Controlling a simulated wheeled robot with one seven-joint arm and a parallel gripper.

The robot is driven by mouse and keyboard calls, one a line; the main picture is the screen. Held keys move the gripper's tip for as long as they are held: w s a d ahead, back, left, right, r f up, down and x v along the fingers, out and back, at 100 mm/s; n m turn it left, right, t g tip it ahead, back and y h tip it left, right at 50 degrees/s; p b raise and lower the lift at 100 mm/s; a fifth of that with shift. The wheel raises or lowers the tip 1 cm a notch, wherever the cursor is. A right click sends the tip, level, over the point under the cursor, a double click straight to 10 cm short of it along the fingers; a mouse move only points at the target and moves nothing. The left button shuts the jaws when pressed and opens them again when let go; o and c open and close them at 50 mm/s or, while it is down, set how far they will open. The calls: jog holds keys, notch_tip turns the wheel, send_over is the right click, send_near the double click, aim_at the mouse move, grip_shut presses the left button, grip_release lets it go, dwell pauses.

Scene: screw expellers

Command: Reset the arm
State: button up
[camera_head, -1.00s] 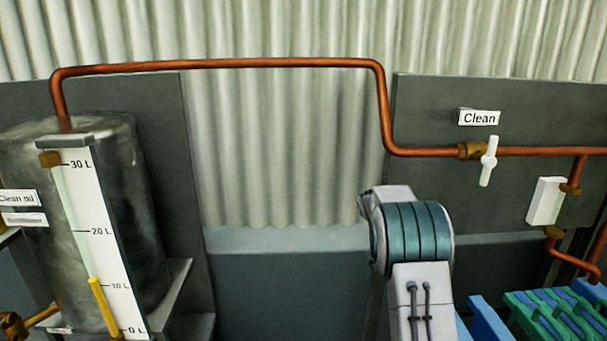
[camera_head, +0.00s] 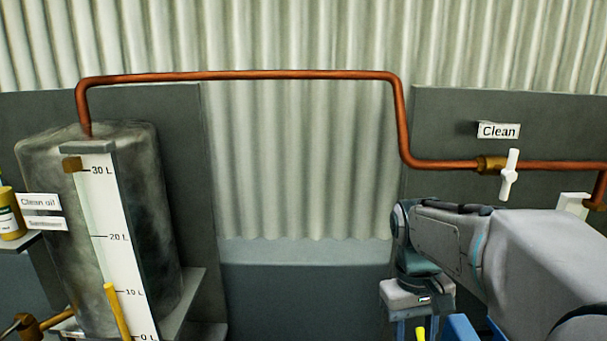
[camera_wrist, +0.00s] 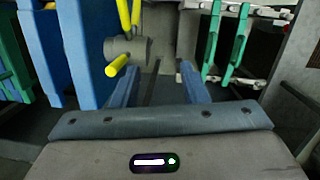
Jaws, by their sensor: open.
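My gripper shows in the wrist view (camera_wrist: 158,88), with its two blue-grey fingers apart and nothing between them. A grey cylindrical part (camera_wrist: 128,50) with yellow bars lies just beyond the left finger; I cannot tell whether they touch. In the head view my arm (camera_head: 470,245) is bent at the lower right, in front of the dark panel. The gripper's fingertips are not clearly visible in the head view.
A metal clean-oil tank (camera_head: 150,220) with a litre gauge stands at left. A copper pipe (camera_head: 250,75) runs to a white-handled valve (camera_head: 509,175) beside a "Clean" sign (camera_head: 498,130). Blue panels (camera_wrist: 85,50) and green frames (camera_wrist: 235,45) flank my gripper.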

jog(key=s+a+f+t, duration=0.1)
jog(key=s+a+t, duration=0.1)
jog(key=s, duration=0.2)
jog(key=s+a+f+m+t+y, duration=0.1)
jog(key=s+t, duration=0.2)
jog(key=s, duration=0.1)
jog(key=shift+s+a, duration=0.15)
jog(key=shift+a, duration=0.25)
